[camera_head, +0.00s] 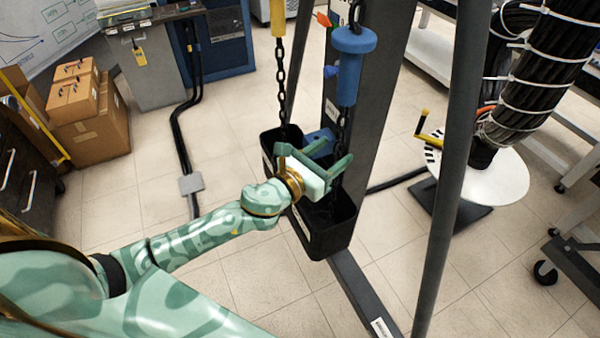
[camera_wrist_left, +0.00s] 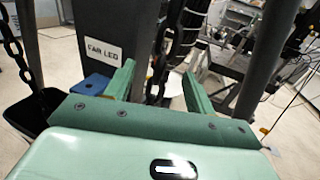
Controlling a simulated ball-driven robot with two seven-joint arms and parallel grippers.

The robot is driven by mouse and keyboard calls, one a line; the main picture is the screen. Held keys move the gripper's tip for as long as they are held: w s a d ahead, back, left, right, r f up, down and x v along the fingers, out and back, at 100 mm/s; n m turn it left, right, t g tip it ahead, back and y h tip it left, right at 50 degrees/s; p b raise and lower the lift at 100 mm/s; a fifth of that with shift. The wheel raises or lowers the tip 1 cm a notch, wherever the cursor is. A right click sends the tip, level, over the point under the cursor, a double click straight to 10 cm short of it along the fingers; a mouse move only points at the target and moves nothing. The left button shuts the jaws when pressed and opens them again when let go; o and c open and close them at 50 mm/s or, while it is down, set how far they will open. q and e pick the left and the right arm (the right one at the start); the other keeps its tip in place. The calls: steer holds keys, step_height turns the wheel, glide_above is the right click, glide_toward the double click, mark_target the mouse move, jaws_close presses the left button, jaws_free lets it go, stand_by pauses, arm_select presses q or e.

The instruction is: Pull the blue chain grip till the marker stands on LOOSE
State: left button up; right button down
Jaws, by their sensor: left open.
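The blue chain grip (camera_head: 350,65) hangs upright in front of a dark grey post, with black chain (camera_head: 343,122) running down below it. My left gripper (camera_head: 341,149) is open and empty, well below the blue grip, with its fingers pointing toward the post. In the left wrist view the two green fingers (camera_wrist_left: 158,68) stand apart, with dark chain showing in line with the gap; I cannot tell whether it lies between them. The blue grip cannot be made out there. The marker and the word LOOSE cannot be made out. My right gripper is not in view.
A yellow grip (camera_head: 278,18) hangs on another chain (camera_head: 281,90) at the left. A black open bin (camera_head: 325,242) stands under the gripper. A slanting grey pole (camera_head: 447,180) and a white disc (camera_head: 500,185) with a yellow-handled crank are at the right. Cardboard boxes (camera_head: 100,135) stand left.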

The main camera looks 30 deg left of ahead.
arm_select(q)
steer(key=b+v, duration=0.2)
steer(key=v, duration=1.1)
steer(key=shift+s+b, duration=0.25)
steer(key=shift+b, duration=0.05)
